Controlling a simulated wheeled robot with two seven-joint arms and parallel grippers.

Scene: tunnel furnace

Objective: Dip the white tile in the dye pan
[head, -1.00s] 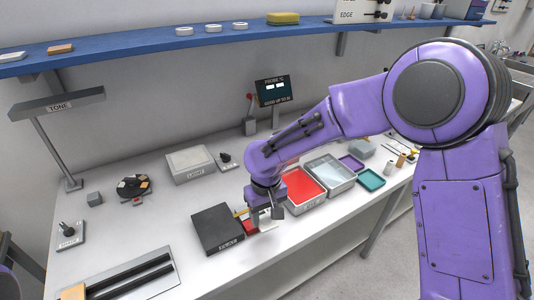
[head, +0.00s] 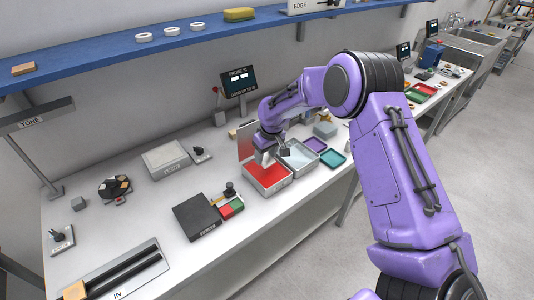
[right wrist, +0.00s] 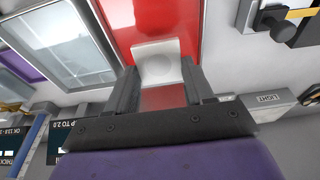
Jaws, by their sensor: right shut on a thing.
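The white tile (right wrist: 158,62) is held between the fingers of my right gripper (right wrist: 163,88) in the right wrist view. In the head view, my right gripper (head: 266,153) points down over the dye pan (head: 268,189), a grey tray filled with red. The red dye (right wrist: 140,20) shows behind the tile in the right wrist view. The tile's lower end is over or at the red; I cannot tell whether it touches the dye. My left gripper is out of view.
Right of the pan are a tray of clear liquid (head: 298,158), a purple tray (head: 315,144) and a teal tray (head: 333,159). A black box (head: 196,217) and a red-green pad (head: 231,208) lie to the left.

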